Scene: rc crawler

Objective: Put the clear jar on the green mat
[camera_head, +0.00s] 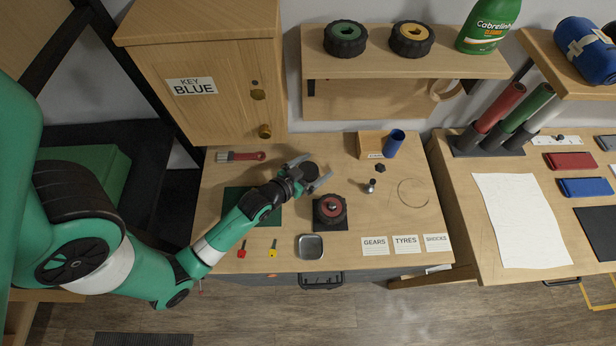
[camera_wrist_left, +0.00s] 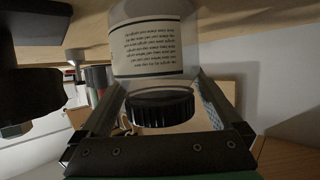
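The clear jar (camera_wrist_left: 155,55) stands on the table, with a printed label and a black lid. In the head view its lid (camera_head: 310,171) shows between the fingers of my left gripper (camera_head: 309,172). In the left wrist view the gripper (camera_wrist_left: 160,105) has one finger on each side of the jar. The fingers look spread wider than the jar; contact is not clear. The green mat (camera_head: 232,197) lies on the table to the lower left, partly hidden under my left arm. My right gripper is not in view.
A red-hubbed wheel (camera_head: 330,209) on a dark pad sits close below the jar. A red brush (camera_head: 240,156) lies to the left, near a wooden cabinet (camera_head: 205,85). A metal tin (camera_head: 310,246) and keys (camera_head: 272,249) lie near the front edge. A blue cylinder (camera_head: 393,143) stands at the back right.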

